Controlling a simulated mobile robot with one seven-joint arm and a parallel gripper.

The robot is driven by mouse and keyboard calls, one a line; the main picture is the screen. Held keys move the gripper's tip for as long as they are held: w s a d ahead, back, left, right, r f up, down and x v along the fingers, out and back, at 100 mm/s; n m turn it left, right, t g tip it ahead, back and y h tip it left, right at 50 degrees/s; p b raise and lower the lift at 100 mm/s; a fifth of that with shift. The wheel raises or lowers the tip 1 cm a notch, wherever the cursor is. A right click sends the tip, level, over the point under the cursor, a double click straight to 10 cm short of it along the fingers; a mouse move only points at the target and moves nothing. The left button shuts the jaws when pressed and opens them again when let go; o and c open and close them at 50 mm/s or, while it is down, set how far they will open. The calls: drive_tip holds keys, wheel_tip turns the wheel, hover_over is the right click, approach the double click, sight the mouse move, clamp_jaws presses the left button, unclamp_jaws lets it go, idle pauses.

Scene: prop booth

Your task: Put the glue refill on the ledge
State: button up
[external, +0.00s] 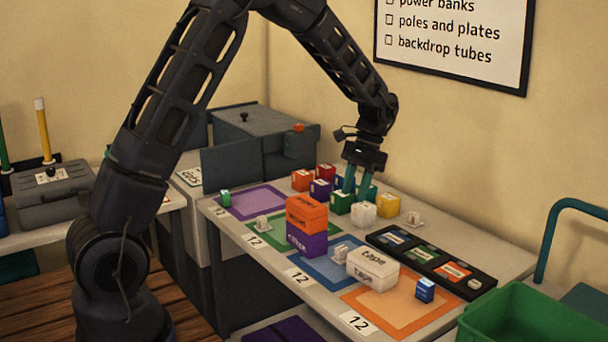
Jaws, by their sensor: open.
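My gripper (357,182) points down over the cluster of small boxes at the back of the table, its teal fingers apart. A green box (341,202) is just below and left of the fingers, and a teal box (368,191) is beside them. A blue box (344,182) is partly hidden behind the fingers. I cannot tell whether the fingers touch any box. Labels on the small boxes are too small to read, so I cannot tell which is the glue refill. No ledge is marked; a raised black strip with labelled panels (403,251) lies along the table's right side.
Red (302,180), purple (320,189), white (363,214) and yellow (388,205) boxes crowd the gripper. A green bin (535,318) is at front right.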

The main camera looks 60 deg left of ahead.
drive_tip(key=s+d+r+t, duration=0.3)
drive_tip(key=s+r+t, duration=0.1)
drive_tip(key=s+r, duration=1.4)
drive_tip(key=s+d+r+t, duration=0.1)
drive_tip(key=s+r+t, duration=0.1)
drive_tip(key=s, duration=0.8)
drive_tip(key=s+d+r+t, duration=0.1)
drive_tip(key=s+r+t, duration=0.1)
drive_tip(key=s, duration=0.7)
drive_tip(key=shift+s+d, duration=0.15)
drive_tip(key=shift+s, duration=0.25)
drive_tip(key=o, duration=0.5)
drive_tip(key=shift+s, duration=0.3)
drive_tip(key=shift+o, duration=0.2)
